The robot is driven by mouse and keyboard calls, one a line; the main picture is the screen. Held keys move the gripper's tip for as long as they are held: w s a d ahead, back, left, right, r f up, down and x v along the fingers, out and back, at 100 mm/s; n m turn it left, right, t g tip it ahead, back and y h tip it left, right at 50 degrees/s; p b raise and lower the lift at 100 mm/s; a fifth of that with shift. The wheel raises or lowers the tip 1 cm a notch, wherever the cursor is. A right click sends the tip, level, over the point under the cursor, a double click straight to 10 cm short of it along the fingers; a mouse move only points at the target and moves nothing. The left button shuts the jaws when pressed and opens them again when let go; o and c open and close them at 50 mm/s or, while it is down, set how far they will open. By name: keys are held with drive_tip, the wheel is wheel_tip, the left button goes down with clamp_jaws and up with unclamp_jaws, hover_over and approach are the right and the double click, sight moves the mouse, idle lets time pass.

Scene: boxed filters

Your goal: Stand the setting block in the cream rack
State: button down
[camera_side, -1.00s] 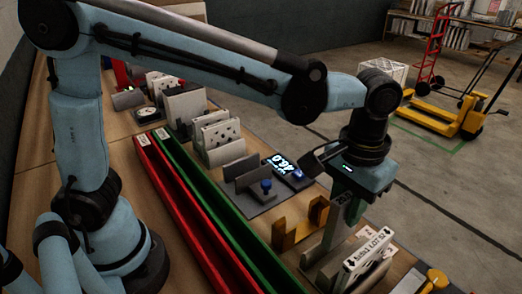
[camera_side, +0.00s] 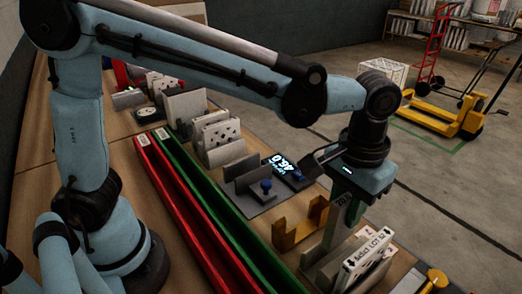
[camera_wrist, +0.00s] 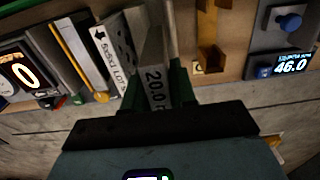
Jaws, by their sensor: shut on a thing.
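My gripper (camera_side: 349,190) has green fingers and is shut on the grey setting block (camera_side: 333,228), which has a "20.0" label. The block hangs upright below the fingers. In the wrist view the block (camera_wrist: 155,88) sits between the two fingers (camera_wrist: 155,98). The cream rack (camera_side: 312,262) is at the near right of the bench, directly below and around the block's lower end. I cannot tell whether the block's bottom touches the rack. A white boxed filter with a lot label (camera_side: 368,254) stands beside the block; it also shows in the wrist view (camera_wrist: 113,58).
A yellow cradle (camera_side: 298,228) stands just left of the block. A grey gauge with a blue knob (camera_side: 266,187) and a lit display (camera_side: 283,166) sit behind. Long red (camera_side: 185,205) and green (camera_side: 215,205) channels run along the left. A yellow-handled tool (camera_side: 435,280) lies at the right.

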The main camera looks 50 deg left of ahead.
sight(339, 232)
drive_tip(key=shift+f, duration=1.3)
drive_tip(key=shift+f, duration=0.35)
drive_tip(key=shift+f, duration=1.7)
idle(0.3)
drive_tip(key=c, duration=0.8)
unclamp_jaws()
drive_tip(key=shift+c, duration=0.2)
